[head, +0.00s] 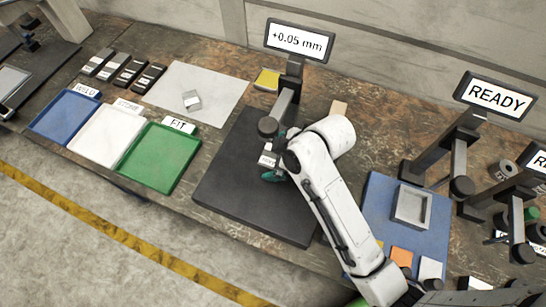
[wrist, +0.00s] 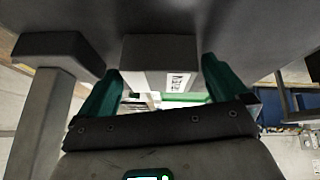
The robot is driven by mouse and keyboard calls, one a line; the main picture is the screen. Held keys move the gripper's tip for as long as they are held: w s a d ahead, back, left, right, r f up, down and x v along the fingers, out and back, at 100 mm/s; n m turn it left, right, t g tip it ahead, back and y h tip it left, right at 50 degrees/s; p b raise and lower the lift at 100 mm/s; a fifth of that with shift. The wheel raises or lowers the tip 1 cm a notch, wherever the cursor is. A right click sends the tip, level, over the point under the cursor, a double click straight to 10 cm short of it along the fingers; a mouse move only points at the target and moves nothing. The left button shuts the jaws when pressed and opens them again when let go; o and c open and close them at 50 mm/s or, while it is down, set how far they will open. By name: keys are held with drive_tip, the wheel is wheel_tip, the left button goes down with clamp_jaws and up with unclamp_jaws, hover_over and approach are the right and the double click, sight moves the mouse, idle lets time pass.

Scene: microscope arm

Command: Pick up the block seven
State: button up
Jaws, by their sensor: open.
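A grey block with a white label (head: 267,160) is at the gauge stand on the dark plate (head: 235,195) in the head view. My gripper (head: 278,157) is at this block, with one teal finger on either side. In the wrist view the block (wrist: 150,80) lies between the open fingers of my gripper (wrist: 163,68). Its label is too small to read surely, so I cannot tell if it is block seven. Whether the fingers touch it is unclear. Another grey block (head: 191,99) lies on the pale mat (head: 215,85).
The gauge stand (head: 286,98) rises close to my gripper, under a display reading +0.05 mm (head: 299,41). Blue (head: 66,116), white (head: 105,135) and green (head: 158,160) trays stand left. A blue mat with a grey tray (head: 410,206) lies right. The dark plate's front is clear.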

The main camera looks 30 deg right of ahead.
drive_tip(key=shift+c, duration=0.4)
clamp_jaws()
drive_tip(key=shift+r, duration=0.1)
idle(0.5)
